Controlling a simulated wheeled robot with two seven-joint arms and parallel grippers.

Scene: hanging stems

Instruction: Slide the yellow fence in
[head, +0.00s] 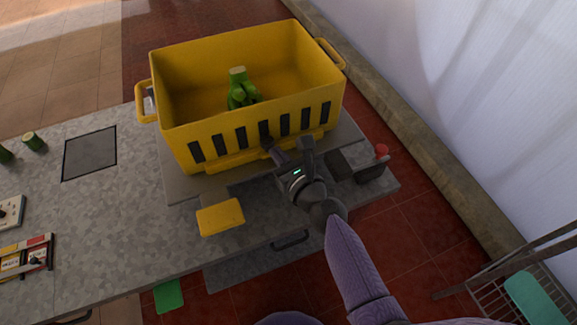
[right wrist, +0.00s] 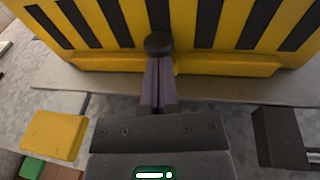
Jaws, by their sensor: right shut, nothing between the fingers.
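A low yellow bar, which looks like the yellow fence (head: 232,162), runs along the foot of the yellow crate's slotted front wall. In the right wrist view the fence (right wrist: 225,68) shows on both sides of my fingers. My right gripper (head: 270,145) is shut and empty, its dark tip at the middle of the fence, close to the crate (head: 180,135). I cannot tell whether it touches. The right gripper (right wrist: 158,45) hides the fence's middle. My left gripper is out of view.
Green stems (head: 240,95) stand inside the crate. A yellow block (head: 220,217) lies on the grey counter (head: 110,220) in front. Small green pieces (head: 32,141) and a dark square plate (head: 89,153) are at left.

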